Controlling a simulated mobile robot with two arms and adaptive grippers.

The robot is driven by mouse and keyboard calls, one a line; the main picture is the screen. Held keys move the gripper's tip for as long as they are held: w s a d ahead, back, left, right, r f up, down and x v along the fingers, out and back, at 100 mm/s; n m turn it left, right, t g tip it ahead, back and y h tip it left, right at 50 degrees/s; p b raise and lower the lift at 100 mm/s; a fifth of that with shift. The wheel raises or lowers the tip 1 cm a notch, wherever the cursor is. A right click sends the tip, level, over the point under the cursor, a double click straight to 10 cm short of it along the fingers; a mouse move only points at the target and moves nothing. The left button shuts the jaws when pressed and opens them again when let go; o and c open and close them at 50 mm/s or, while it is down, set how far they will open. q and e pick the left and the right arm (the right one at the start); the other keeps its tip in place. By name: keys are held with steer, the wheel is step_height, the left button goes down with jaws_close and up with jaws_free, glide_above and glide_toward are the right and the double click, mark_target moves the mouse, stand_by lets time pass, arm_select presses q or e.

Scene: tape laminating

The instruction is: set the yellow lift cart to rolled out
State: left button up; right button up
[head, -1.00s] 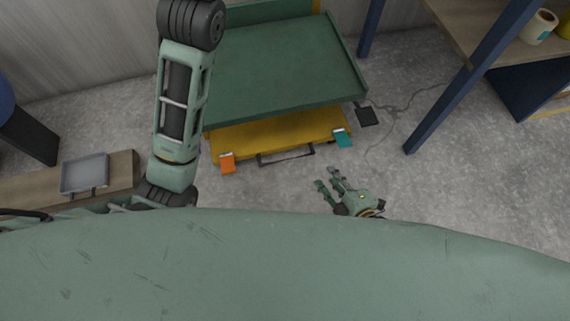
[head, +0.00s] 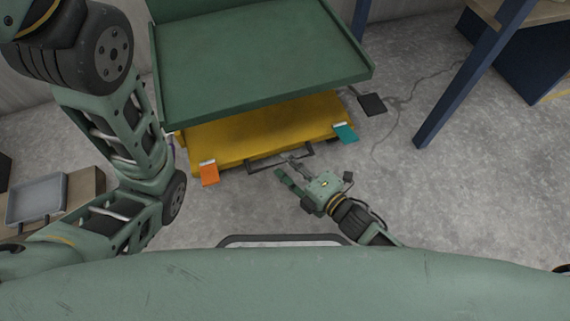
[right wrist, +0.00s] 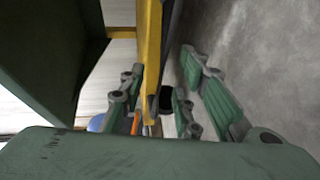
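The yellow lift cart (head: 262,132) stands low on the floor under a green platform (head: 262,62). A dark bar handle (head: 262,165) is on its front edge, between an orange tab (head: 209,174) and a teal tab (head: 345,132). My right gripper (head: 290,170) is at the right part of this handle, with its fingers spread. In the right wrist view the fingers (right wrist: 160,100) are apart, with the yellow cart edge (right wrist: 150,55) showing between them. I cannot tell whether they touch the handle. My left arm is at the left; its gripper is not visible.
A dark pad (head: 372,104) with a cable lies on the floor right of the cart. A blue table leg (head: 450,95) stands farther right. A grey tray (head: 37,199) is at the left.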

steer(key=shift+x, duration=0.95)
steer(key=shift+c, duration=0.3)
jaws_close()
